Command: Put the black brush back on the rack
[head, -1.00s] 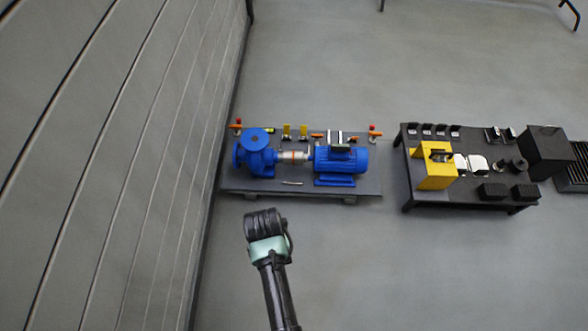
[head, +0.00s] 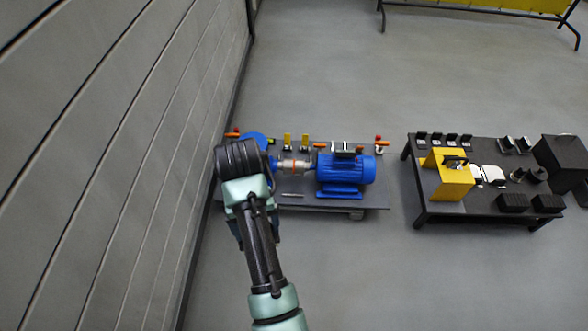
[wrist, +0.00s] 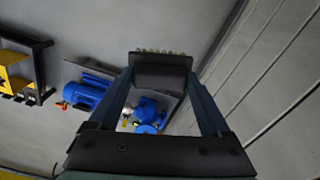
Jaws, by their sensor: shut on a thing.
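In the wrist view my gripper (wrist: 162,82) is shut on the black brush (wrist: 160,72). The brush is a dark block held crosswise between both fingertips, with pale bristles along its far edge. It is clear of any surface in that view. In the head view my arm covers the gripper and I cannot make out the brush. I cannot identify a brush rack in either view.
A low skid (head: 300,203) carries a blue pump, partly behind my arm, and a blue motor (head: 346,171). To the right stands a dark table (head: 480,210) with a yellow machine (head: 447,176). A grey panelled wall (head: 90,170) runs close on the left. Floor between is clear.

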